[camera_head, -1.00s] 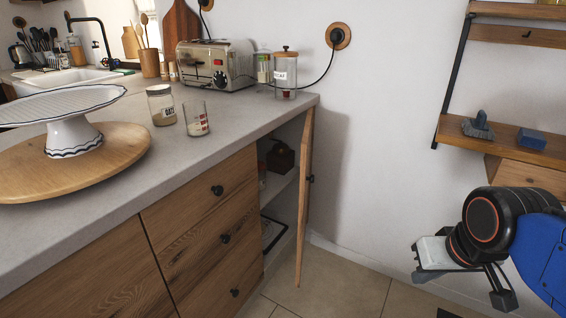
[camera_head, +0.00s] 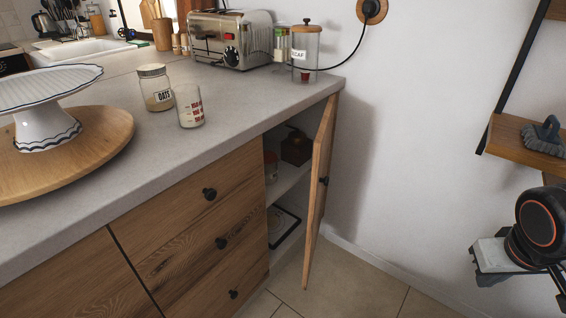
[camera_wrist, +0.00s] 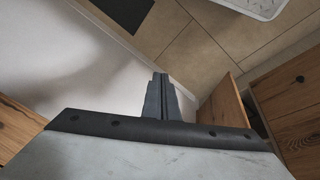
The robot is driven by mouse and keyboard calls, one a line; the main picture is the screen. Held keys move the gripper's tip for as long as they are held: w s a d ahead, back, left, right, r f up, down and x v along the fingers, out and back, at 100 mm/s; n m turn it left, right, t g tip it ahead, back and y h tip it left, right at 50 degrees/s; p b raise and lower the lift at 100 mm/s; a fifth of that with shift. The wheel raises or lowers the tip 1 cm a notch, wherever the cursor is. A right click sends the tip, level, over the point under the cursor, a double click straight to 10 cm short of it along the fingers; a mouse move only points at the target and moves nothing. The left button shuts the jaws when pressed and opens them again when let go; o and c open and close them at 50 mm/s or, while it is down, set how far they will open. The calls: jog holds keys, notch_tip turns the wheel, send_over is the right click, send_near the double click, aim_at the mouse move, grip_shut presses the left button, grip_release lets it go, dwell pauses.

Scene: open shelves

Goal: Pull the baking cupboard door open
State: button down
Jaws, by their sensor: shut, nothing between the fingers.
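The wooden cupboard door (camera_head: 318,190) at the right end of the counter stands open, seen nearly edge-on in the head view. Its dark knob (camera_head: 325,181) is on the outer face. Inside the cupboard, a dark brown box (camera_head: 296,147) and a jar (camera_head: 271,166) sit on a shelf. My gripper (camera_wrist: 162,98) is shut and empty in the wrist view, with a wooden panel that looks like the door (camera_wrist: 226,104) to its right, apart from it. In the head view my gripper's pale body is at the lower right, clear of the door; its fingertips are not clear there.
Drawers (camera_head: 207,225) with dark knobs stand left of the cupboard. The counter (camera_head: 235,108) holds a toaster (camera_head: 231,40), jars and a cake stand (camera_head: 46,118). A wall shelf (camera_head: 505,137) is at right. The tiled floor (camera_head: 355,285) beside the door is clear.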

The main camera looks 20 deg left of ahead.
jog(key=w+a+n+t+h, duration=0.2)
jog(key=w+a+n+h, duration=0.3)
jog(key=w, duration=0.6)
jog(key=w+a+r+n+t+h, duration=0.15)
jog(key=w+a+n+t, duration=0.35)
jog(key=a, duration=0.8)
jog(key=s+a+n+t+y, duration=0.2)
jog(key=a+n+t+y, duration=0.1)
jog(key=a, duration=0.7)
jog(key=s+a+r+n+t+y, duration=0.15)
jog(key=a+y, duration=0.25)
jog(key=a, duration=0.7)
jog(key=s+a+f+n+t+y, duration=0.1)
jog(key=s+a+n+t+y, duration=0.15)
jog(key=a, duration=0.75)
jog(key=w+a, duration=0.1)
jog(key=w, duration=0.9)
jog(key=shift+w+r+n+t, duration=0.25)
jog(key=shift+n+t, duration=0.05)
jog(key=shift+d, duration=0.1)
